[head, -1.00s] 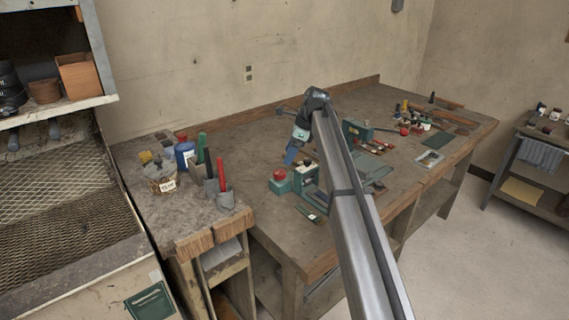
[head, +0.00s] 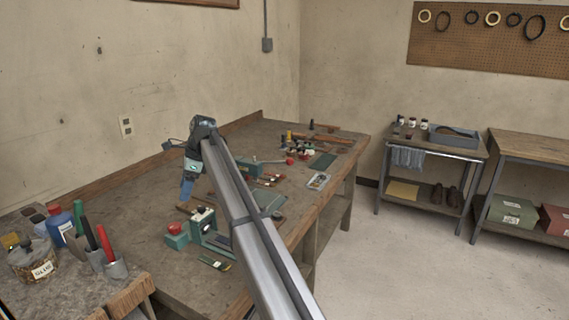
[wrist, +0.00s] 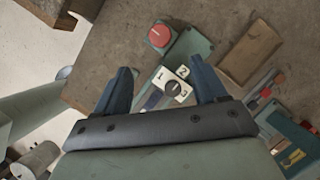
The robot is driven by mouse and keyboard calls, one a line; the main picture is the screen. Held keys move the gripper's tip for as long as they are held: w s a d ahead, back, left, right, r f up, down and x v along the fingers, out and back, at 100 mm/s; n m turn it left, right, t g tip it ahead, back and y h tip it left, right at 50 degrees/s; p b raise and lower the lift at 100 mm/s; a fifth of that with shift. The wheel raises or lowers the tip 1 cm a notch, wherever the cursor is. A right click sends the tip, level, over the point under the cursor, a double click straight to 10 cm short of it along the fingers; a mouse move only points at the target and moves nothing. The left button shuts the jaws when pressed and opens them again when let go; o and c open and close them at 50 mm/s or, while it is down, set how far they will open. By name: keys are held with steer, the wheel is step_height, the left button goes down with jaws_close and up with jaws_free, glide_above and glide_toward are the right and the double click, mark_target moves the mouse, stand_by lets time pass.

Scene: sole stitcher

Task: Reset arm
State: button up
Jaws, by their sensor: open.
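My arm (head: 250,230) reaches out over the long wooden workbench (head: 130,210). My gripper (head: 187,188) hangs at its end, pointing down above the bench. In the wrist view my gripper (wrist: 162,88) shows two blue fingers apart with nothing held between them. Beyond the fingers lies a green machine with a red button (wrist: 159,36) and a white dial plate (wrist: 174,87) marked 1, 2, 3. The red button (head: 175,228) also shows in the head view, below my gripper. My arm hides part of the machine.
A blue bottle (head: 61,224), a glue pot (head: 35,262) and red and green handled tools stand at the left. Several small tools lie at the bench's far end. A side table (head: 430,150) and open floor (head: 400,260) are on the right.

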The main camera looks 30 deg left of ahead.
steer(key=w+d+f+n+g+y, duration=0.1)
steer(key=w+d+f, duration=0.2)
steer(key=d+f, duration=0.65)
steer(key=w+d+f+n, duration=0.1)
steer(key=w+d+f, duration=0.25)
steer(key=d, duration=1.15)
steer(key=w+d+f+n+g+y, duration=0.1)
steer(key=w+d+f, duration=0.1)
steer(key=d+f, duration=0.85)
steer(key=s+d+f+h, duration=0.1)
steer(key=s+d+f, duration=0.1)
steer(key=d+f, duration=1.45)
steer(key=s+d+f+n+h, duration=0.2)
steer(key=s+d+f, duration=1.2)
steer(key=d+f, duration=0.4)
steer(key=s+d+f+n, duration=0.1)
steer(key=s+d+f, duration=0.1)
steer(key=s+d, duration=0.3)
steer(key=s+d+f+n+g+h, duration=0.1)
steer(key=s+d, duration=0.4)
steer(key=s, duration=0.5)
steer(key=s+d+f+n+h, duration=0.1)
steer(key=s+d+f, duration=0.2)
steer(key=s+d, duration=0.2)
steer(key=s, duration=0.3)
steer(key=shift+s+f+n+g, duration=0.3)
steer(key=shift+f+n, duration=0.1)
